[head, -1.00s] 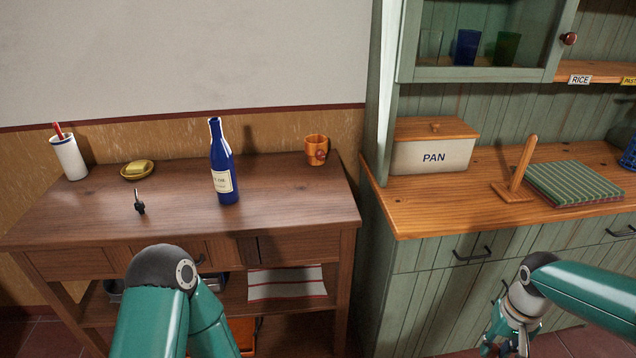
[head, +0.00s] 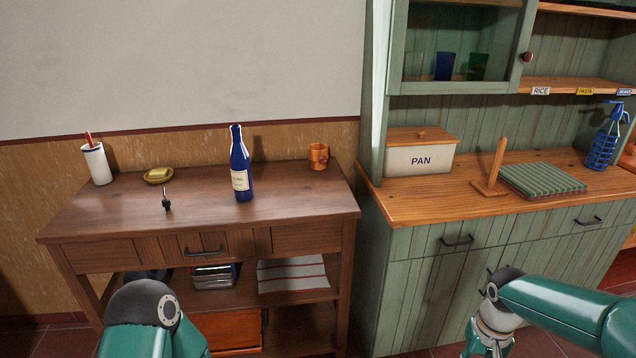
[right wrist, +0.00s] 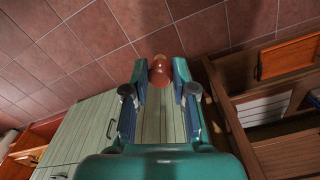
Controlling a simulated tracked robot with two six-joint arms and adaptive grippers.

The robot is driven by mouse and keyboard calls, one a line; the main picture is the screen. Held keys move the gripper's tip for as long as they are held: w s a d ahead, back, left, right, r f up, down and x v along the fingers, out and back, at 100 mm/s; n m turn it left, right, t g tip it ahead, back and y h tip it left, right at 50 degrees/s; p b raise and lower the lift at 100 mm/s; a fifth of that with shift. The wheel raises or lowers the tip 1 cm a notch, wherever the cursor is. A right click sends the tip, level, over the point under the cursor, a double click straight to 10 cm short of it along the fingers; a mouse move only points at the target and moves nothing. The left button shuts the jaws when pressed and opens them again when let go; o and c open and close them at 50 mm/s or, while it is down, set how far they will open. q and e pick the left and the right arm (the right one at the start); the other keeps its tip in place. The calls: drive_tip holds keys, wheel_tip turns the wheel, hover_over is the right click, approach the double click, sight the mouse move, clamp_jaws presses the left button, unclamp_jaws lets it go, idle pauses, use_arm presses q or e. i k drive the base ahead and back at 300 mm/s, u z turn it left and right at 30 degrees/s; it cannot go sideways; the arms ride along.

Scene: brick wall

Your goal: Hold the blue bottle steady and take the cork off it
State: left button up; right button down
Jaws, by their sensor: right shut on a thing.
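The blue bottle (head: 241,180), with a pale label, stands upright on the brown wooden table (head: 110,217). No cork shows on its mouth in the head view. My right gripper (right wrist: 160,76) is shut on a small reddish-brown rounded piece (right wrist: 160,66) that looks like the cork, well away from the bottle. In the head view my right wrist hangs low at the right, before the green cupboard. My left arm reaches in at the bottom left, and its gripper is out of view.
A white cup (head: 97,163), a yellow dish (head: 159,176), a small dark tool (head: 166,204) and an orange mug (head: 318,157) stand around the bottle. The green cupboard (head: 415,270) with its PAN box (head: 420,160) adjoins at right. The tabletop's front is clear.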

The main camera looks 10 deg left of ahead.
sight(240, 161)
drive_tip(key=u, duration=1)
drive_tip(key=i, duration=0.9)
drive_tip(key=u, duration=0.2)
